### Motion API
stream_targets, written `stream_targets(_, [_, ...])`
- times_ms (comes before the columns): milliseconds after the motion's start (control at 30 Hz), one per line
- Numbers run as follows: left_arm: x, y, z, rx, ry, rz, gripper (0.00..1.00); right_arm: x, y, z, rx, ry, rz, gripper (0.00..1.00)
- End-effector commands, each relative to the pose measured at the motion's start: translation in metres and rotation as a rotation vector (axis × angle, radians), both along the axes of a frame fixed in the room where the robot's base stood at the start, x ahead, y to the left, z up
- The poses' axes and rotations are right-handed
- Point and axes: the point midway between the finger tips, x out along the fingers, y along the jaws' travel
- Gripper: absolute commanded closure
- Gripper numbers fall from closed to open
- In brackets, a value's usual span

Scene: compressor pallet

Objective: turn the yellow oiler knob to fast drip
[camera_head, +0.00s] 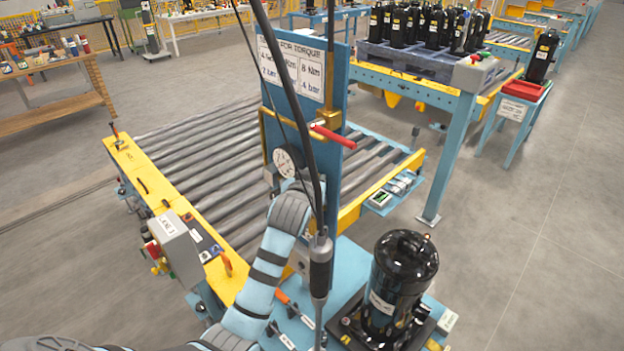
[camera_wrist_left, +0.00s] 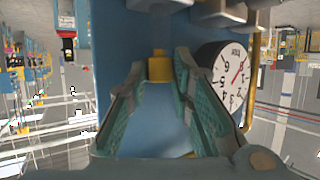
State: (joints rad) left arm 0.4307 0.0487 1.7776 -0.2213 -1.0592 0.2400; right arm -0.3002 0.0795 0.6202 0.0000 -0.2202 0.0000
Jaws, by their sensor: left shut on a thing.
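The yellow oiler knob (camera_wrist_left: 158,64) sits on the blue panel (camera_wrist_left: 120,40) in the left wrist view. My left gripper (camera_wrist_left: 158,72) has its green-padded fingertips on both sides of the knob, shut on it. The knob's setting cannot be read. In the head view my left arm rises to the blue panel (camera_head: 338,172), just below the gauge (camera_head: 287,162); the fingertips and knob are hidden there. The white-faced gauge also shows right of the fingers in the left wrist view (camera_wrist_left: 232,82). My right gripper is not in view.
A red-handled valve (camera_head: 333,135) sticks out of the panel. A hanging driver (camera_head: 320,268) and its cable pass in front of the panel. A black compressor (camera_head: 402,275) stands at the lower right. A roller conveyor (camera_head: 200,150) runs behind the panel.

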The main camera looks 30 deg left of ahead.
Motion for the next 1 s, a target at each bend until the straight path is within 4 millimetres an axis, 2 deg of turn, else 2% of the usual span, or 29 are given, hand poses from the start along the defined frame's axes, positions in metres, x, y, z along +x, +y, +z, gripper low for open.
stream_targets(133, [0.000,0.000,0.000,0.000,0.000,-0.001,1.00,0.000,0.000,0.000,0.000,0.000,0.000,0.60])
stream_targets(167, [0.000,0.000,0.000,0.000,0.000,-0.001,0.76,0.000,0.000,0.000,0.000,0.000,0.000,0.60])
stream_targets(200, [0.000,0.000,0.000,0.000,0.000,-0.001,0.71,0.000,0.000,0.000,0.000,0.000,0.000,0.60])
stream_targets(567, [-0.005,-0.001,0.002,0.000,-0.001,-0.001,0.71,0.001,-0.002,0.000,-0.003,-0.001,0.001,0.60])
stream_targets(667, [-0.021,-0.005,0.009,-0.001,-0.003,-0.001,0.71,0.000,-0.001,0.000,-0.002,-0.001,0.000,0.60])
stream_targets(900, [-0.080,-0.021,0.035,-0.003,-0.004,-0.001,0.71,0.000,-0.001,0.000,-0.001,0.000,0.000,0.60])
stream_targets(1000, [-0.097,-0.025,0.042,-0.002,-0.003,-0.001,0.71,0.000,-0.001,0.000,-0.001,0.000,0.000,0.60])
